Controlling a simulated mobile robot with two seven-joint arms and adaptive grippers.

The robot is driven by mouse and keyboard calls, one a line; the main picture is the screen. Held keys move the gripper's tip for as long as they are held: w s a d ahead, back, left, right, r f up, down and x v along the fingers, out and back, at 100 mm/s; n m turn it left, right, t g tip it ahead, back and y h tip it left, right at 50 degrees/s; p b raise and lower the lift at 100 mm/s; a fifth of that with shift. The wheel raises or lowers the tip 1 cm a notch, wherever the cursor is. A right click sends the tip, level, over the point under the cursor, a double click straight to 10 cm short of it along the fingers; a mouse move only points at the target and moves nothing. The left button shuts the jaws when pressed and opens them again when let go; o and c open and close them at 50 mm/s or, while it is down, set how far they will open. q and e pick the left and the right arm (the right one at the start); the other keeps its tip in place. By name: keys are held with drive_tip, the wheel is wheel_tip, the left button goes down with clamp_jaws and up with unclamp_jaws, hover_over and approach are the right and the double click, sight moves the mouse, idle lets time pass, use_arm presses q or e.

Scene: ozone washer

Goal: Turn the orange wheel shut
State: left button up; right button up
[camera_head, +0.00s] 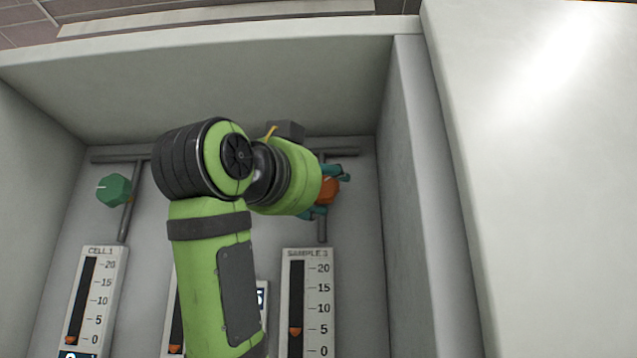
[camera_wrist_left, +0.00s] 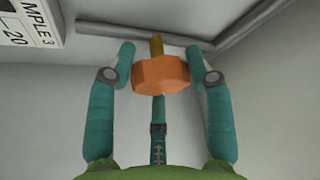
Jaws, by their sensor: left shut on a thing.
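The orange wheel (camera_head: 331,190) is a faceted knob on the grey pipe above the SAMPLE 3 gauge in the head view. It also shows in the left wrist view (camera_wrist_left: 160,75), with a short brass stem behind it. My left gripper (camera_head: 325,192) is shut on the wheel, with teal fingers on its two sides. In the left wrist view, the fingertips of my left gripper (camera_wrist_left: 168,60) stand left and right of the wheel. My arm and wrist hide part of the wheel in the head view. My right gripper is in no view.
The SAMPLE 3 gauge (camera_head: 307,300) stands below the wheel, its orange marker near 5. A green knob (camera_head: 115,190) sits on the left pipe above the CELL 1 gauge (camera_head: 92,300). Cabinet walls close in the recess; its right wall (camera_head: 415,180) is near the wheel. My arm hides the middle.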

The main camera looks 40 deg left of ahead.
use_arm(q)
drive_tip(key=shift+s+r+n, duration=0.2)
drive_tip(key=shift+r+n, duration=0.1)
idle(0.4)
drive_tip(key=shift+f+n+t+y+b, duration=0.15)
drive_tip(key=shift+n+t+y+b, duration=0.25)
drive_tip(key=shift+n+y+b, duration=0.85)
drive_tip(key=n+y+b, duration=0.1)
drive_tip(key=n, duration=0.2)
drive_tip(key=shift+d+n, duration=0.1)
drive_tip(key=shift+n, duration=0.25)
drive_tip(key=shift+n+y+b, duration=0.55)
drive_tip(key=shift+n+y, duration=0.4)
drive_tip(key=shift+n, duration=0.45)
drive_tip(key=shift+r+n, duration=0.2)
drive_tip(key=shift+n, duration=0.1)
drive_tip(key=o, duration=1.1)
drive_tip(key=shift+w, duration=0.1)
drive_tip(key=shift+d+f, duration=0.1)
drive_tip(key=shift+f, duration=0.05)
